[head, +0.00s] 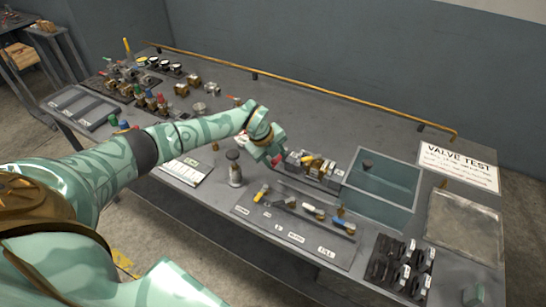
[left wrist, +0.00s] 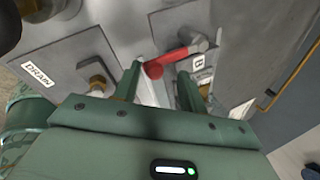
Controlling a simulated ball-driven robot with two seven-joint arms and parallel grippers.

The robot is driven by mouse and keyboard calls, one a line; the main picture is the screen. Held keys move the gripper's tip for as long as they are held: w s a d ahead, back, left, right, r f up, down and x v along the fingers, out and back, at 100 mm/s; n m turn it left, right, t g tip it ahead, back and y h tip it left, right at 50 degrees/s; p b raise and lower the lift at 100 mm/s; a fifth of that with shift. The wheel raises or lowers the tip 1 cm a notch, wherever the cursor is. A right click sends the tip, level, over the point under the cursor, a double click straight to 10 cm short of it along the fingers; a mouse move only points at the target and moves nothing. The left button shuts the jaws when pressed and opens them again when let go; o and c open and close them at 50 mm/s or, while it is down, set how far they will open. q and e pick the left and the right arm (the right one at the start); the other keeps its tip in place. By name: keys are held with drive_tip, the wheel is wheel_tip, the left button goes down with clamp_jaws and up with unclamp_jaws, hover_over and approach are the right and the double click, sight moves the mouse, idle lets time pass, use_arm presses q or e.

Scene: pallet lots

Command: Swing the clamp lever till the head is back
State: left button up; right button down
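My left gripper (head: 272,153) is low over the middle of the bench, by the near end of a row of fittings. In the left wrist view its two fingers (left wrist: 158,92) stand apart. The red clamp lever (left wrist: 174,58) reaches in between them from a grey metal pivot (left wrist: 199,41), with its rounded end nearer the left finger. I see no clear grip on it. The clamp head cannot be made out; in the head view my gripper hides much of this spot.
A brass fitting (left wrist: 98,83) by a DRAIN label (left wrist: 38,67) is left of the fingers. A metal bottle (head: 234,172) stands close on the left.

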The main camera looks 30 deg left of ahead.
use_arm(q)
drive_tip(key=shift+s+a+f, duration=0.15)
drive_tip(key=shift+f, duration=0.05)
drive_tip(key=shift+r, duration=0.1)
drive_tip(key=shift+s+r, duration=0.1)
drive_tip(key=shift+r, duration=0.25)
drive_tip(key=p+v, duration=0.2)
drive_tip(key=v, duration=1.3)
drive_tip(key=shift+r, duration=0.2)
drive_tip(key=shift+s, duration=0.15)
